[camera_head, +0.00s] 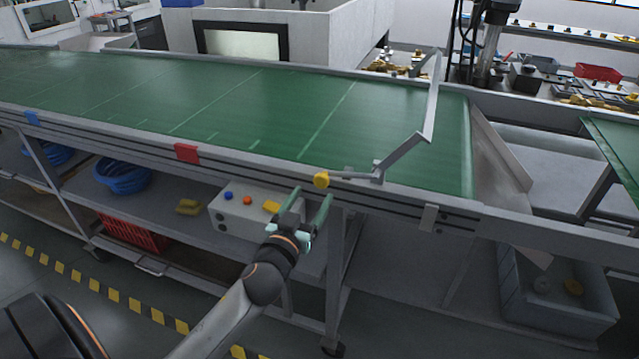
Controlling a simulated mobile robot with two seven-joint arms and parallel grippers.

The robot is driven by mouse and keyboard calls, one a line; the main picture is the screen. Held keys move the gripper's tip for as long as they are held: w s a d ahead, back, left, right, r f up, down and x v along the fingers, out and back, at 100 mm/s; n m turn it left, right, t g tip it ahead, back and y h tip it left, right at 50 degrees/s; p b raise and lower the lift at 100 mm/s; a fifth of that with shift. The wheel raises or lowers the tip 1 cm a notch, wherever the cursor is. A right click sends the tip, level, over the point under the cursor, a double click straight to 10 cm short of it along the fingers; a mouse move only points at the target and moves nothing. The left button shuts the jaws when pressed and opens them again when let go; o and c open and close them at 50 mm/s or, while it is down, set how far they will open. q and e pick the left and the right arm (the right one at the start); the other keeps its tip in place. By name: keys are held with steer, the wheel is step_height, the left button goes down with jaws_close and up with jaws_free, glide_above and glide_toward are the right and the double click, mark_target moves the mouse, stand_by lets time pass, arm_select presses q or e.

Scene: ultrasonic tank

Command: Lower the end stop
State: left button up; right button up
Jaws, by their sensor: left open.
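The end stop (431,97) is a grey metal bar raised above the right end of the green conveyor belt (240,105). A bent grey arm (405,155) joins it to a pivot at the near rail. A lever with a round yellow knob (321,180) sticks out to the left of that pivot. My left gripper (312,194) is open, with green fingers pointing up, just below the yellow knob in the picture. Its fingers look empty; I cannot tell whether they touch the knob. My right gripper is not in view.
A grey control box (243,210) with coloured buttons sits on the shelf below the belt, left of my gripper. The conveyor's near rail (130,138) carries a red clip (187,152). A grey bin (550,297) stands below the chute. The belt is clear.

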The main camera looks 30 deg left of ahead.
mark_target(320, 184)
arm_select(q)
steer(key=shift+x, duration=2.5)
steer(key=shift+c, duration=0.2)
jaws_close()
